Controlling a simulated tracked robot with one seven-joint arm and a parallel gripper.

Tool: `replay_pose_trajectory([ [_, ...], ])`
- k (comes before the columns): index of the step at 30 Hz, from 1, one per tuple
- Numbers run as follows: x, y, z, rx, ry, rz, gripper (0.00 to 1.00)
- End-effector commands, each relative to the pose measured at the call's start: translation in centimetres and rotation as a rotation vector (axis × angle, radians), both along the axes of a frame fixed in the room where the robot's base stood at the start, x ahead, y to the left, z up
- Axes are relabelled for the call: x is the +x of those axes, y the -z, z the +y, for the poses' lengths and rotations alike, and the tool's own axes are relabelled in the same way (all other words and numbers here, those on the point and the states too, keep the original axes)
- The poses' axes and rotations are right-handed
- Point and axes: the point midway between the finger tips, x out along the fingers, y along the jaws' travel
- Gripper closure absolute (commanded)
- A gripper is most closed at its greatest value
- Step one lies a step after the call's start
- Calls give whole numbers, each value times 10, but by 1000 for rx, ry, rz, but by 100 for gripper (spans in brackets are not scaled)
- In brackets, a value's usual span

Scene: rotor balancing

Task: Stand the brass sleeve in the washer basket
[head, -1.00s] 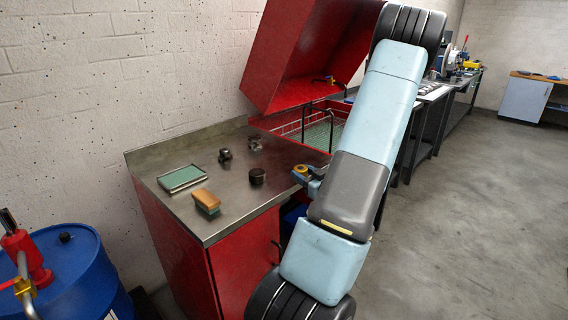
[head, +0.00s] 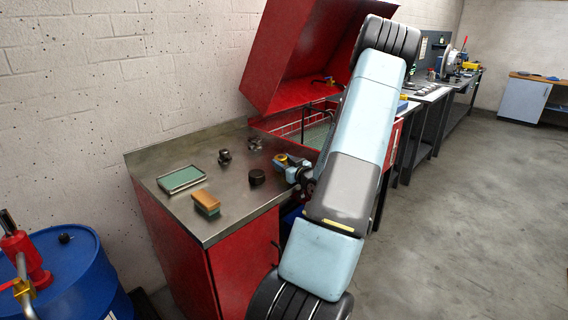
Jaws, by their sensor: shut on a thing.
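My gripper (head: 284,164) is small in the head view, over the right part of the steel worktop. It is shut on the brass sleeve (head: 280,159), a small yellow ring-like piece at its tip. The sleeve is in the air or near the worktop; I cannot tell its exact height or tilt. The washer basket (head: 287,129) is a wire basket inside the open red parts washer, behind and right of my gripper. My arm hides its right part.
The red washer lid (head: 300,60) stands open above the basket. Dark metal parts (head: 256,177) (head: 225,157) (head: 255,144) sit on the worktop (head: 185,150). A green-topped tray (head: 181,179) and an orange-brown brush (head: 206,202) lie at the left. A blue drum (head: 80,270) stands front left.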

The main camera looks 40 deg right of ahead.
Motion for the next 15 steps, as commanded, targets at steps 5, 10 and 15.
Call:
replay_pose_trajectory([
  [5,-1,0,0,-1,0,-1,98],
  [10,-1,3,0,0,0,0,98],
  [15,-1,4,0,0,1,1,36],
])
